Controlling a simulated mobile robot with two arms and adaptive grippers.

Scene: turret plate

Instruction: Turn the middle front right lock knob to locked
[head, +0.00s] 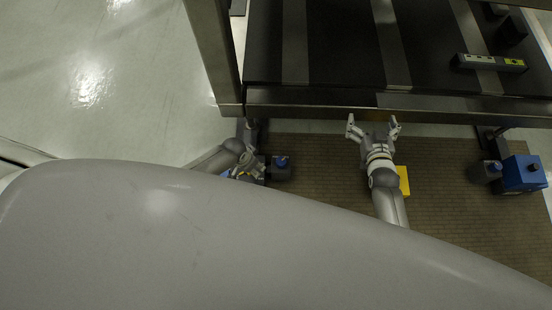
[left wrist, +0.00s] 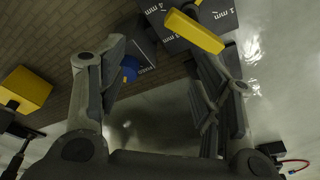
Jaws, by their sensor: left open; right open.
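Small blue knobs sit on dark boxes at the floor by the plate's front legs. One blue knob (head: 282,160) is at the left leg, just right of my left gripper (head: 250,165). In the left wrist view a blue knob (left wrist: 129,68) shows beside a dark box, close to the left finger and partly hidden by it. My left gripper is open, with nothing seen between its fingers. Another blue knob (head: 494,167) is at the right leg. I cannot tell which one is the middle front right knob. My right gripper (head: 373,124) is open and empty before the plate's front edge.
The dark turret plate (head: 340,60) spans the top right, with a grey bar (head: 488,62) on it. A blue box (head: 524,174) stands at right. A yellow block (head: 404,180) is beside my right arm. A yellow bar (left wrist: 195,31) crosses near my left gripper's right finger.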

